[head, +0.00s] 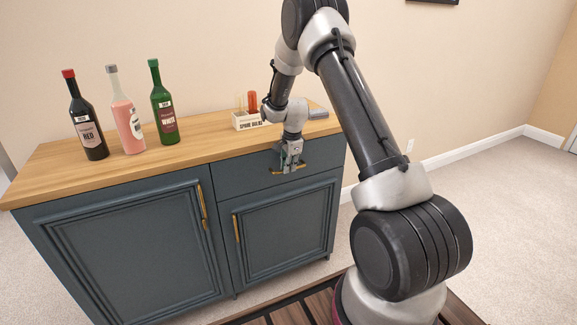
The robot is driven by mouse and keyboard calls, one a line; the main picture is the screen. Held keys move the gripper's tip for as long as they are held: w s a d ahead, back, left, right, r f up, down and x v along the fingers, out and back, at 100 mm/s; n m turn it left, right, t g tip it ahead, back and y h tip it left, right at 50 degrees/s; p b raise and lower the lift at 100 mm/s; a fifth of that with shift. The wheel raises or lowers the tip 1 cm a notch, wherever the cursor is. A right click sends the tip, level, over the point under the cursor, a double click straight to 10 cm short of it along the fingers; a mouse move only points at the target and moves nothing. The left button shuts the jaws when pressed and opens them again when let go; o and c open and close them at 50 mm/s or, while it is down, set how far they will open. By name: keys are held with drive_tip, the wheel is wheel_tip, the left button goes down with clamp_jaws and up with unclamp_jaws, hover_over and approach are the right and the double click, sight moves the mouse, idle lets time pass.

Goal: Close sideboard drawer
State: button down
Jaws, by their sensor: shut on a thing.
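The sideboard (120,205) is blue-grey with a light wooden top and stands against the wall. Its drawer (238,180) is at the upper right of the front, above a door. The drawer front looks about flush with the cabinet face; a small gap cannot be ruled out. My gripper (288,168) is in front of the drawer, shut on its brass handle (277,173). The gripper hides the middle of the handle and part of the drawer front.
On the top stand a dark red-capped bottle (91,135), a pink bottle (127,125) and a green bottle (162,110). A small labelled box (241,121) stands behind my wrist. Two brass-handled doors are shut. Carpet (500,210) to the right is clear.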

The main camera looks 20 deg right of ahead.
drive_tip(key=shift+w+r, duration=0.1)
drive_tip(key=shift+w, duration=0.15)
drive_tip(key=c, duration=1.5)
unclamp_jaws()
drive_tip(key=shift+w, duration=0.1)
drive_tip(key=r, duration=0.4)
drive_tip(key=s+r, duration=0.1)
drive_tip(key=r, duration=0.2)
drive_tip(key=s+r, duration=0.1)
drive_tip(key=r, duration=0.3)
drive_tip(key=shift+s+r, duration=0.25)
drive_tip(key=shift+r, duration=0.05)
